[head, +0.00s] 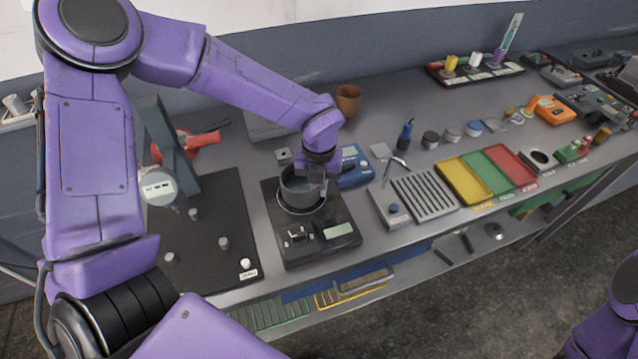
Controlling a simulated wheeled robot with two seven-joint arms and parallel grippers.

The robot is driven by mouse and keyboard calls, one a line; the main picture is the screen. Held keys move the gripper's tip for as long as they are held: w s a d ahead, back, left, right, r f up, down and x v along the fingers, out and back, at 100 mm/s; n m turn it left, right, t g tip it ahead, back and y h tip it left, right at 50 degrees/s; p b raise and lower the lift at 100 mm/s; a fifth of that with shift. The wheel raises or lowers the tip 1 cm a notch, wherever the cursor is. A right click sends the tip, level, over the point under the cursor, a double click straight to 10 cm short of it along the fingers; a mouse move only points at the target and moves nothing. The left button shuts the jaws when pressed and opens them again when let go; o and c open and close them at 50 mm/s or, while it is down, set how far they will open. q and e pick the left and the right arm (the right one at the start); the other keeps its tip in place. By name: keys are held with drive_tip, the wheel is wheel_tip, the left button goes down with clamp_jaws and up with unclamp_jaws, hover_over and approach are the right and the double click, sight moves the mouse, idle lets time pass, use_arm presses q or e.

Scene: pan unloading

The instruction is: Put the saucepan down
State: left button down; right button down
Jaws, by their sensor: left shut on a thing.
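The saucepan (299,197) is a small dark grey pot at the middle of the bench. It is upright over the black scale-like device (322,237) with a small display; I cannot tell whether it touches the device. My left gripper (316,178) reaches down from above and is shut on the saucepan at its far right side. The fingertips and the handle are mostly hidden by the purple wrist. My right gripper is not in view; only part of my right arm shows at the lower right edge.
A black board with knobs (205,235) lies left of the device. A blue meter (354,165) and a brown cup (348,99) stand behind. A ribbed metal tray (425,195) and yellow (462,181), green and red trays lie to the right. A shelf runs below.

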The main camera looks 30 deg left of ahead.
use_arm(q)
drive_tip(key=shift+f, duration=0.1)
drive_tip(key=c, duration=1.2)
unclamp_jaws()
drive_tip(key=shift+c, duration=0.2)
drive_tip(key=shift+r, duration=0.35)
wheel_tip(320, 180, up, 12)
drive_tip(key=shift+s+f+b, duration=0.1)
drive_tip(key=shift+f+b, duration=0.1)
drive_tip(key=shift+b, duration=0.55)
